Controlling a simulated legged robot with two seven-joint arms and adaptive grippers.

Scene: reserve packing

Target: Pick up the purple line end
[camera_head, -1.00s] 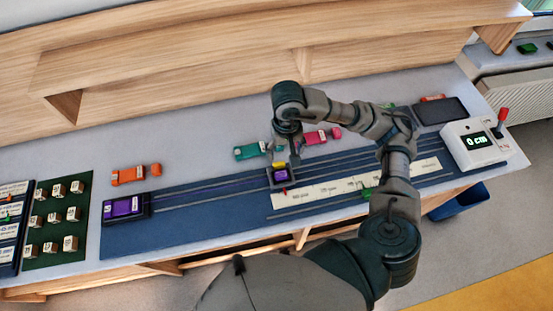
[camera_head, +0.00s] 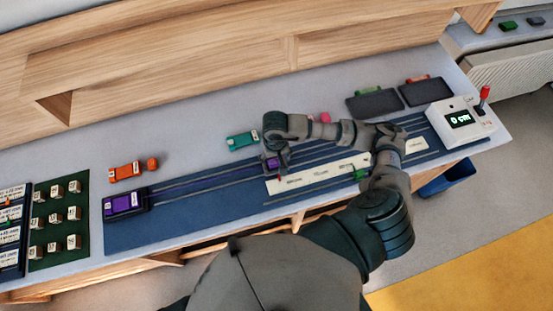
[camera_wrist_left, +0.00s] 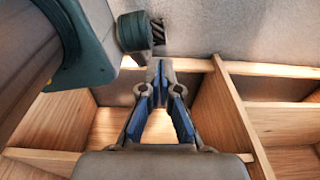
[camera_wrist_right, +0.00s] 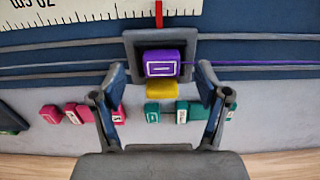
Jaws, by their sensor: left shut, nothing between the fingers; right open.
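A small purple block (camera_head: 270,164) with a white mark sits in a dark square carriage on the blue track board. It also shows in the right wrist view (camera_wrist_right: 165,63), with a yellow tab below it in the picture and a purple line running off to the right. Another purple block (camera_head: 123,204) sits in a dark holder at the track's left end. My right gripper (camera_wrist_right: 160,72) is open over the carriage (camera_wrist_right: 187,48), with the purple block seen between its fingers. My left gripper (camera_wrist_left: 160,68) is shut and empty, in front of wooden compartments.
A white ruler strip (camera_head: 318,173) lies along the track. Teal (camera_head: 242,141) and pink blocks lie behind it, an orange one (camera_head: 125,172) at left. A white readout box (camera_head: 459,119) shows "0 cm". Numbered cubes stand on a green mat (camera_head: 48,248).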

